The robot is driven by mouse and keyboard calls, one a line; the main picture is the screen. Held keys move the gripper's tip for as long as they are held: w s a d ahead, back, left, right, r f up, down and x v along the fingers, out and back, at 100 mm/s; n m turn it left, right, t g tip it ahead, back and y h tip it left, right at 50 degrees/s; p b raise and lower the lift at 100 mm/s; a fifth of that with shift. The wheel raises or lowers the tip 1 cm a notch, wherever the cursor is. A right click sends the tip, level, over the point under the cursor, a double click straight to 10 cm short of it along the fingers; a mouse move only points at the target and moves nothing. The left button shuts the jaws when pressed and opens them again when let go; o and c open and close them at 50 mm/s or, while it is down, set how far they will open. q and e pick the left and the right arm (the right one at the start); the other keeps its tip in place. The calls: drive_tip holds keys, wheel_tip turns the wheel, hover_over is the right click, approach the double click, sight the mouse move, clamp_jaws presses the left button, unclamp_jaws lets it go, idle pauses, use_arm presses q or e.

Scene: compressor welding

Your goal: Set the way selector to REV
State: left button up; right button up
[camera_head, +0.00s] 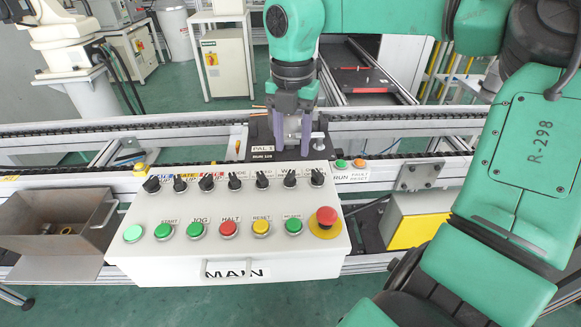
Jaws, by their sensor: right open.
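A white control box (140,215) marked MAIN has a row of black rotary selectors along its back top edge. The selector second from the right (289,179) sits under a small label that seems to start with W. The labels are too small to tell surely which is the way selector or where REV is. My right gripper (293,143), grey with two fingers pointing down, is open and appears empty. It is above or behind the second selector from the right, and contact cannot be told. My left gripper is not in view.
The box front row has several coloured push buttons and a red emergency stop (326,216) at right. A metal bin (30,235) stands left. Conveyor rails (80,131) run behind. My green arm fills the right side.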

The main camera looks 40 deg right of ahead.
sight(289, 172)
drive_tip(key=f, duration=0.4)
drive_tip(key=w+f, duration=0.1)
drive_tip(key=f, duration=0.1)
drive_tip(key=shift+d+f, duration=0.15)
drive_tip(key=shift+f, duration=0.25)
drive_tip(key=shift+s+f, duration=0.2)
drive_tip(key=shift+f, duration=0.35)
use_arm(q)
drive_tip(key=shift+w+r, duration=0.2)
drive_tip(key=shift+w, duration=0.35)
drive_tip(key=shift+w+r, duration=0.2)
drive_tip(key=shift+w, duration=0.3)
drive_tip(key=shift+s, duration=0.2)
use_arm(e)
drive_tip(key=shift+w, duration=0.1)
clamp_jaws()
